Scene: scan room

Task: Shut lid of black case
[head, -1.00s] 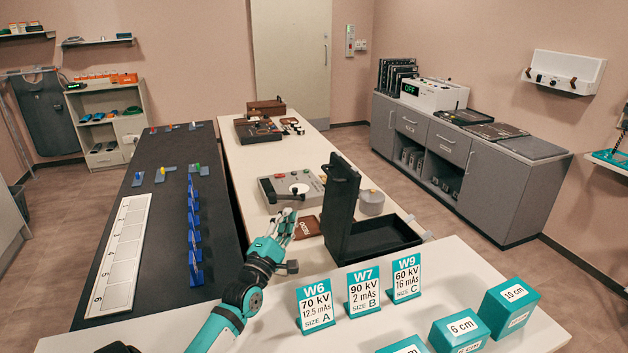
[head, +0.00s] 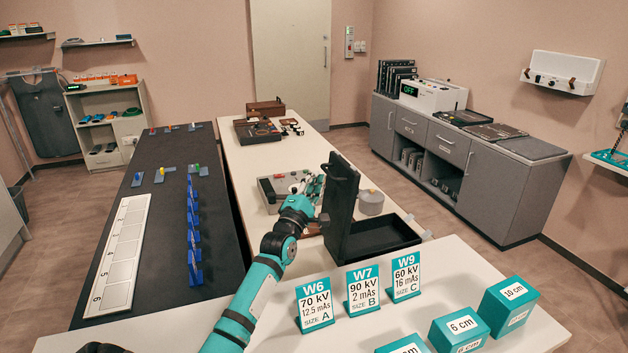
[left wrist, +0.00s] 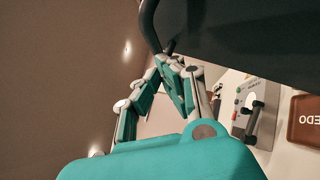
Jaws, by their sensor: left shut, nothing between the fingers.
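The black case (head: 385,238) stands open on the white table. Its lid (head: 341,207) is upright on the left side of the base, which looks empty. My left gripper (head: 310,183) is shut and empty, at the left, outer side of the lid. In the left wrist view the fingers (left wrist: 172,62) are close under a dark panel (left wrist: 240,40), which looks like the lid, with a dark curved handle (left wrist: 150,25) by the fingertips. I cannot tell whether they touch. My right gripper is not in view.
A grey control box (head: 270,190) lies behind my gripper. A grey round tin (head: 370,202) stands behind the case. Cards W6 (head: 315,305), W7 (head: 362,291) and W9 (head: 406,278) stand in front. Teal blocks (head: 509,304) are at the front right.

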